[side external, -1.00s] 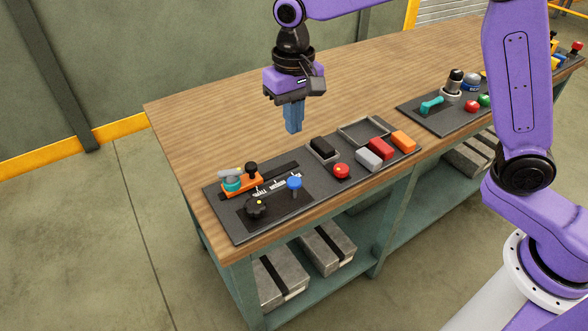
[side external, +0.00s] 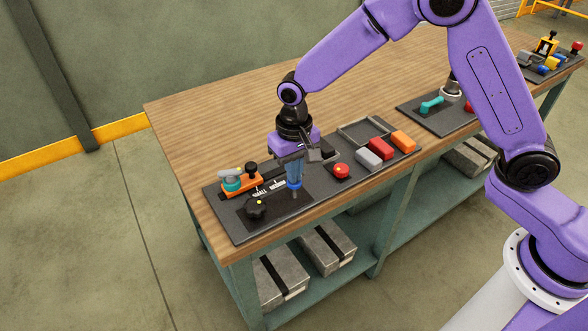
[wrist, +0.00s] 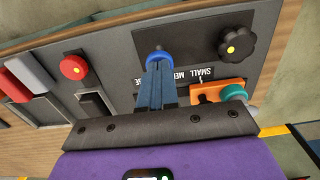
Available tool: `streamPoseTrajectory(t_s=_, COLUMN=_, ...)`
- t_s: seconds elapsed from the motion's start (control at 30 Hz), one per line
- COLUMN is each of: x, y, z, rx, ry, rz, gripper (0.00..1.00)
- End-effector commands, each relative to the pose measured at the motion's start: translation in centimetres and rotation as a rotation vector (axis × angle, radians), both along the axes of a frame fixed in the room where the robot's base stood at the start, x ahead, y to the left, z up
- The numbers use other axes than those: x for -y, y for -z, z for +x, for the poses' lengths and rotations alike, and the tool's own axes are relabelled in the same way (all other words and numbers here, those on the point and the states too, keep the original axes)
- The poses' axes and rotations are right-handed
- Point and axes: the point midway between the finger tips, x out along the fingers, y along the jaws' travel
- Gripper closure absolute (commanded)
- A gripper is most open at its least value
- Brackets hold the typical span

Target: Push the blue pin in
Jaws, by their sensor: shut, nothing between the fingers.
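The blue pin (side external: 295,185) stands upright in the dark plate on the near-left panel, its round blue head showing just below my fingertips. It also shows in the wrist view (wrist: 160,57), at the tips of my fingers. My gripper (side external: 294,176) points down with its blue fingers shut together and nothing between them. In the wrist view my gripper (wrist: 156,70) reaches up to the pin's head. The tips are at or just above the head; I cannot tell whether they touch. The fingers hide part of the head.
A black knob (side external: 256,208) with a yellow dot is left of the pin. An orange block with a teal knob (side external: 231,184) stands behind it. A red button (side external: 341,171), and grey (side external: 369,160), red (side external: 381,148) and orange (side external: 403,141) blocks lie right. The wooden tabletop (side external: 215,125) behind is clear.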

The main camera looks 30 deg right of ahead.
Motion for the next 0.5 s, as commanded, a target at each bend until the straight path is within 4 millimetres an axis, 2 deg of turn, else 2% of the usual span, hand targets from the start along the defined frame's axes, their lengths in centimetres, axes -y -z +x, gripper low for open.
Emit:
streamPoseTrajectory(t_s=0.33, x=0.0, y=0.2, z=0.0, rx=-0.001, ry=0.000, rz=-0.001, gripper=1.00)
streamPoseTrajectory(t_s=0.5, x=0.0, y=2.1, z=-0.1, rx=-0.004, ry=0.000, rz=-0.003, gripper=1.00)
